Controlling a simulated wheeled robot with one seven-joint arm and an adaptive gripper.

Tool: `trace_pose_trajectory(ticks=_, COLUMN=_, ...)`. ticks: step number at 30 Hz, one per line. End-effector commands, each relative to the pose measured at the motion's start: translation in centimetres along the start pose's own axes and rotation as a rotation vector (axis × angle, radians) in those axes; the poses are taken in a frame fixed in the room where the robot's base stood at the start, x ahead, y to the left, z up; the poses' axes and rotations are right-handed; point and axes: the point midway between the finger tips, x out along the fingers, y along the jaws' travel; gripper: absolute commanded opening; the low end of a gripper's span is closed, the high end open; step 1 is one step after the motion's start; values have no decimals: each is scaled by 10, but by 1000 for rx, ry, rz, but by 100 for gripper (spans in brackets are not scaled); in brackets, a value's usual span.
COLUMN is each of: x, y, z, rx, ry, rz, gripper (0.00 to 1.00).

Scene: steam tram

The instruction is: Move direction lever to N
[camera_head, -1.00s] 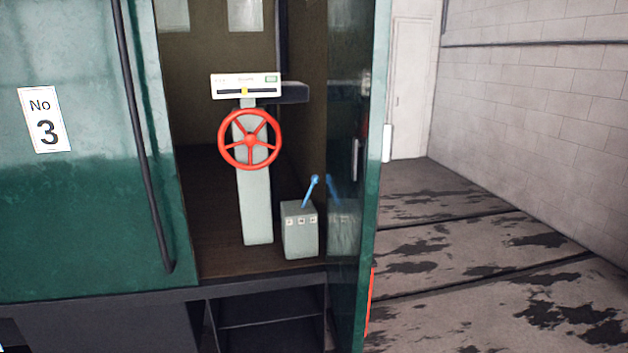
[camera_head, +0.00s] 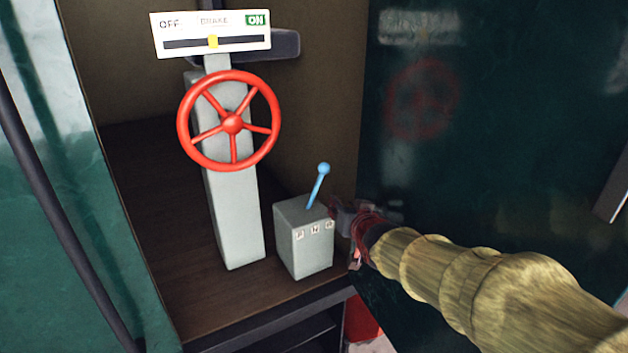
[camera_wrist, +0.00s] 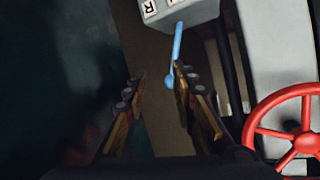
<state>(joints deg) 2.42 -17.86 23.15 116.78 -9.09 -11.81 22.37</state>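The direction lever (camera_head: 316,187) is a thin blue rod with a ball knob on a grey box (camera_head: 303,254). It leans to the right in the head view, toward the R end of the small white F, N and R labels (camera_head: 314,230). My gripper (camera_head: 345,214) is just right of the box in the head view, partly blurred against the dark door. In the wrist view my gripper (camera_wrist: 160,75) is open, and the lever (camera_wrist: 177,42) shows between its fingertips, closer to the right finger. I cannot tell the depth gap or any contact.
A red handwheel (camera_head: 232,124) stands on a grey column left of the box, under a brake indicator (camera_head: 211,35) with a yellow marker mid-scale. A dark green door panel (camera_head: 480,130) is close to my arm on the right. The cab floor (camera_head: 180,290) is wooden.

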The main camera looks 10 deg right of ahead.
Motion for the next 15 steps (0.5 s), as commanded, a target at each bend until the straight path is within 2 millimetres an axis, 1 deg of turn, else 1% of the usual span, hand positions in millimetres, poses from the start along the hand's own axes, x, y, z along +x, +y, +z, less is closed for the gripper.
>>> trace_pose_trajectory(ticks=1, x=30, y=0, z=4, rx=24, ry=48, rz=-28, gripper=26)
trace_pose_trajectory(ticks=3, x=56, y=-6, z=-2, rx=55, ry=124, rz=-75, gripper=26)
trace_pose_trajectory(ticks=6, x=82, y=-11, z=-5, rx=94, ry=204, rz=-132, gripper=26)
trace_pose_trajectory(ticks=9, x=97, y=-15, z=-6, rx=119, ry=257, rz=-176, gripper=26)
trace_pose_trajectory(ticks=15, x=109, y=-19, z=-8, rx=143, ry=301, rz=-215, gripper=26)
